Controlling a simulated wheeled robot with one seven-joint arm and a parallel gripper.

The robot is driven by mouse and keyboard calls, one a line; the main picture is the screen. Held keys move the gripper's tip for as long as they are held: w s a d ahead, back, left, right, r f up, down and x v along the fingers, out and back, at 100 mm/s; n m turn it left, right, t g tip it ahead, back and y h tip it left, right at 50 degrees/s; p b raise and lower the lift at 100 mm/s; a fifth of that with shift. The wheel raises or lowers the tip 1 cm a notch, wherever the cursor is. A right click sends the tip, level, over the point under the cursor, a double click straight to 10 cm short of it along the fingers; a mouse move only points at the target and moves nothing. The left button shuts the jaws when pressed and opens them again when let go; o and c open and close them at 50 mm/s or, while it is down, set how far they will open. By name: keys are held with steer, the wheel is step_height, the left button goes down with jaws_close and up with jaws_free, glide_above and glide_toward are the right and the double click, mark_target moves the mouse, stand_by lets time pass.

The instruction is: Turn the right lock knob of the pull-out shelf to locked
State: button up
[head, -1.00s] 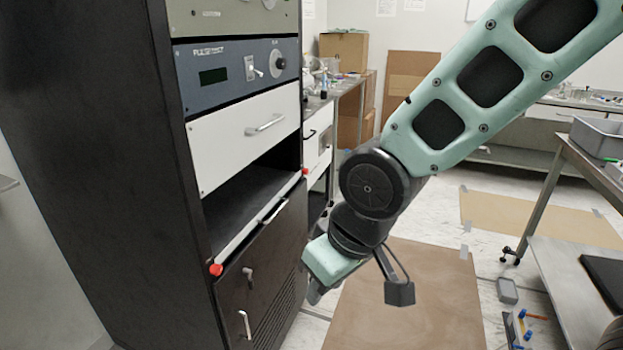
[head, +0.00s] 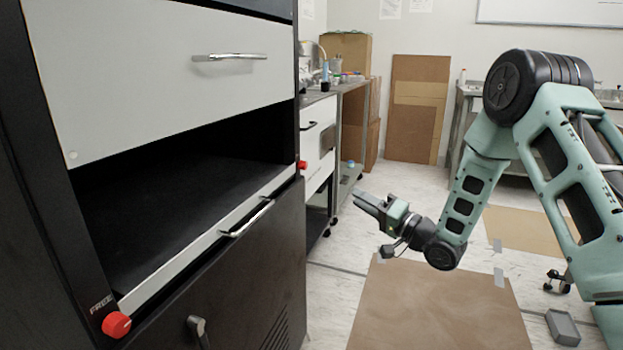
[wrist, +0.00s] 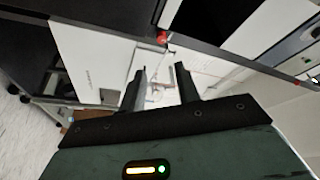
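The pull-out shelf (head: 195,248) sits in the dark rack, with a pale front strip and a metal handle. Its right lock knob (head: 302,165) is a small red knob at the strip's far right end; its marking is too small to read. The left red knob (head: 117,324) has a FREE label beside it. My gripper (head: 362,199) is to the right of the right knob, apart from it, pointing toward the rack side. In the wrist view my gripper (wrist: 160,76) has its two fingers apart with nothing between. A red knob (wrist: 162,38) shows beyond the fingertips, apparently the right one.
A white drawer (head: 165,70) with a handle is above the shelf opening, and a dark door (head: 240,285) is below. A bench with white drawers (head: 317,130) stands behind the rack. Brown floor covering (head: 440,310) lies under my arm. The space between gripper and rack looks clear.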

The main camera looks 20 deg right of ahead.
mark_target(306, 168)
steer(key=b+x, duration=0.1)
steer(key=x, duration=0.7)
steer(key=b+x, duration=0.1)
steer(key=x, duration=0.8)
steer(key=shift+w+r, duration=0.1)
steer(key=shift+r, duration=0.15)
jaws_close()
